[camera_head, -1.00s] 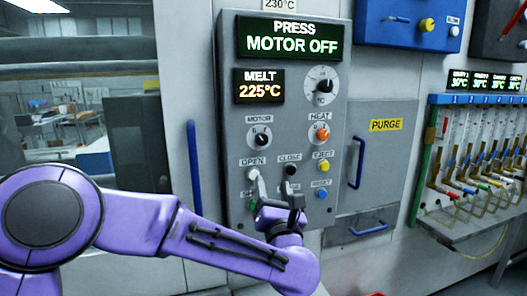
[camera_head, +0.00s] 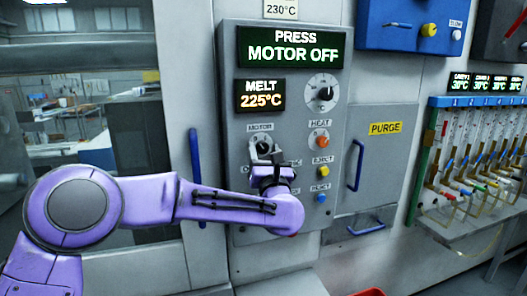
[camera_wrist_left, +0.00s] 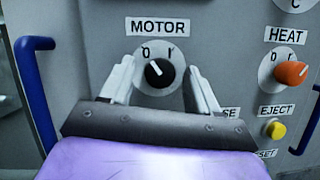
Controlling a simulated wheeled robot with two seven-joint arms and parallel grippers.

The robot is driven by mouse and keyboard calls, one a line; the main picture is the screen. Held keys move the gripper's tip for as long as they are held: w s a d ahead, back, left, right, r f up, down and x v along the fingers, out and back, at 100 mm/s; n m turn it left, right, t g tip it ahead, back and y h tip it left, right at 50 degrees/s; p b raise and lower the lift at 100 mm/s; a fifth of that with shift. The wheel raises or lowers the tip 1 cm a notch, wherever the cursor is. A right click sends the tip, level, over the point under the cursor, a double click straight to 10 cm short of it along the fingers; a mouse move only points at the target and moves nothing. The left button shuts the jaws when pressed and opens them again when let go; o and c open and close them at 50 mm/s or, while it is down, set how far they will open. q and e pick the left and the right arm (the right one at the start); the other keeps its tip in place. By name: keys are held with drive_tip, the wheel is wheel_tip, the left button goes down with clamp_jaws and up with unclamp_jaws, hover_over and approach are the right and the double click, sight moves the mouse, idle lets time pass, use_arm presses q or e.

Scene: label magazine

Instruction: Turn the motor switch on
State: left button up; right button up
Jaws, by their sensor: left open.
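The motor switch (camera_head: 263,144) is a black rotary knob on a white round plate, under the MOTOR label on the grey control panel (camera_head: 229,130). In the left wrist view the motor switch (camera_wrist_left: 158,72) has its white mark pointing up and left, towards the 0. The display (camera_head: 291,46) reads PRESS MOTOR OFF. My left gripper (camera_head: 265,156) is at the panel, just below the switch in the head view. In the left wrist view its open fingers (camera_wrist_left: 163,82) stand on either side of the knob, with gaps. It partly hides the OPEN and CLOSE controls.
The orange HEAT knob (camera_head: 319,141) is right of the switch. Yellow EJECT (camera_head: 323,171) and blue RESET (camera_head: 321,198) buttons are below it. Blue handles (camera_head: 196,165) flank the panel. A rack of tubes (camera_head: 480,150) stands far right.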

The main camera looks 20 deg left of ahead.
use_arm(q)
drive_tip(key=c, duration=1)
drive_tip(key=shift+c, duration=0.2)
